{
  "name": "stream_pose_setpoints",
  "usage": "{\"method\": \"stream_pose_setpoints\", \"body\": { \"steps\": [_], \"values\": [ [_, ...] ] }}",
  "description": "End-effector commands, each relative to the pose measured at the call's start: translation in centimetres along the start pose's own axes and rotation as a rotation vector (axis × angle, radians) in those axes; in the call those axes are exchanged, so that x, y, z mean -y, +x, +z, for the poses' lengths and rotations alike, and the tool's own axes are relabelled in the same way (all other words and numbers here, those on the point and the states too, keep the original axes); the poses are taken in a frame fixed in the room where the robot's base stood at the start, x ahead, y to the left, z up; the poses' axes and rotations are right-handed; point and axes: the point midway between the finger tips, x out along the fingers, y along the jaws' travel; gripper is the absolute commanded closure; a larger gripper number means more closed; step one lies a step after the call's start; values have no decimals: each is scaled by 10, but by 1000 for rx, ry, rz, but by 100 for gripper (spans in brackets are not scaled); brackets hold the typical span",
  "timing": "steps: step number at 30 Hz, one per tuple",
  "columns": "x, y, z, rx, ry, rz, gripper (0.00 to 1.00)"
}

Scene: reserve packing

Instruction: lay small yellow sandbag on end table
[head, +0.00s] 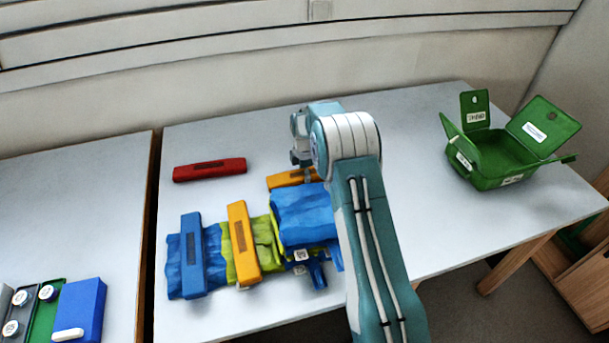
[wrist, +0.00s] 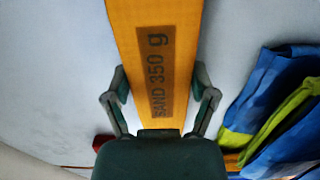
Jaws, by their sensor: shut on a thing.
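My gripper (wrist: 160,95) is shut on a yellow-orange sandbag (wrist: 157,35) marked "SAND 350 g", with one finger along each long side. In the head view part of this sandbag (head: 284,181) shows behind the blue cloth, and my arm hides the rest. I cannot tell whether it touches the table. A second yellow sandbag (head: 241,243) lies across blue and green cloth on the same table. Which table is the end table is not clear: a white table (head: 210,318) is under my arm, and another (head: 60,200) stands at the left.
A red sandbag (head: 210,169) lies behind the cloth, and a blue sandbag (head: 191,255) lies on it. A folded blue cloth (head: 303,217) is beside my arm. An open green box (head: 490,160) stands at the right. The left table has a blue box (head: 80,308) and much bare surface.

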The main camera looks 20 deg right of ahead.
Motion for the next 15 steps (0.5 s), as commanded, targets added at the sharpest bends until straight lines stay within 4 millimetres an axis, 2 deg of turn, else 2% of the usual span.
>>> {"method": "stream_pose_setpoints", "body": {
  "steps": [10, 11, 12, 15],
  "values": [
    [0, 4, 0, 0, 0, 2, 87],
    [0, 5, 0, 0, 0, 1, 13],
    [0, 4, 0, 0, 0, 1, 0],
    [0, 4, 0, 0, 0, 1, 0]
  ]
}}
